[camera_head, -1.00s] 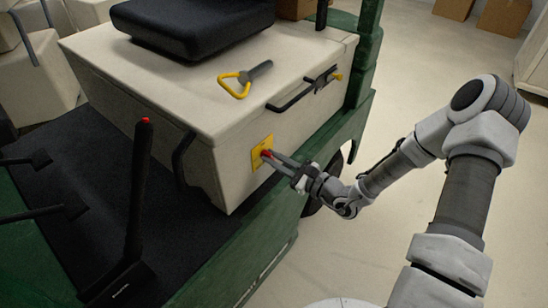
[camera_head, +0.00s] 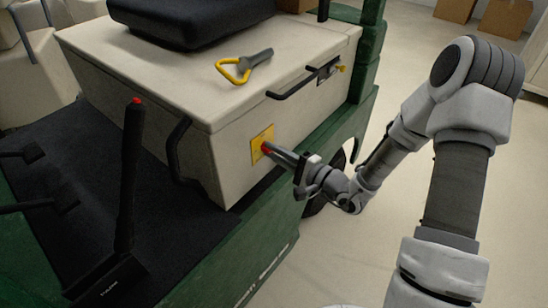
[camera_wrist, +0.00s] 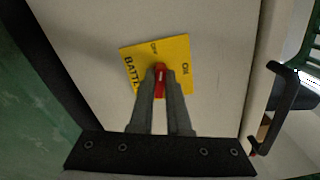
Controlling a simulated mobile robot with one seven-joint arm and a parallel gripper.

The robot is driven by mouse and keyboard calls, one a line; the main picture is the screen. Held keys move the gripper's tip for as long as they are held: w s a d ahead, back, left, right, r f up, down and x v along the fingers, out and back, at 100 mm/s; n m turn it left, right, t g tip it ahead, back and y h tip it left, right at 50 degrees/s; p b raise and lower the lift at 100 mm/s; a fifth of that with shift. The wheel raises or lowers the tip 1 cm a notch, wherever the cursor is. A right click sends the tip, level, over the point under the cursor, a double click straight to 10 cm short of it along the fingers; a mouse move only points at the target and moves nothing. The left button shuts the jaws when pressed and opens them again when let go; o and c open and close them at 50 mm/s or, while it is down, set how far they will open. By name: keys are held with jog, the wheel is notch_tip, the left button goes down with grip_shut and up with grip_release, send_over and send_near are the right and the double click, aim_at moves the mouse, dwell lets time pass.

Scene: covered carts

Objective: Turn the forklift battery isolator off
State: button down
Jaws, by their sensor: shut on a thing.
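The battery isolator is a red knob (camera_wrist: 160,78) on a yellow plate (camera_head: 257,143) on the side of the forklift's beige box. In the wrist view the plate (camera_wrist: 181,50) carries dark lettering, with part of "BATT" at its left, a word at its top and "ON" at its right. My gripper (camera_head: 270,150) reaches the knob from the right, its fingers shut on it. In the wrist view the gripper (camera_wrist: 160,88) has one finger on each side of the knob, which lies roughly along the picture's vertical. The fingers hide part of the knob and plate.
A black bar handle with a latch (camera_head: 305,82) sits on the box above and right of the plate. A black lever (camera_head: 131,175) stands at the left. Open floor lies to the right.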

jog(key=shift+f+n+b, duration=0.15)
jog(key=shift+n+b, duration=1.4)
jog(key=shift+n, duration=0.05)
jog(key=c, duration=0.9)
grip_release()
jog(key=shift+d, duration=0.1)
jog(key=p+v, duration=0.2)
jog(key=v, duration=1.5)
jog(key=shift+s+d, duration=0.1)
jog(key=shift+s, duration=0.1)
jog(key=shift+n, duration=0.3)
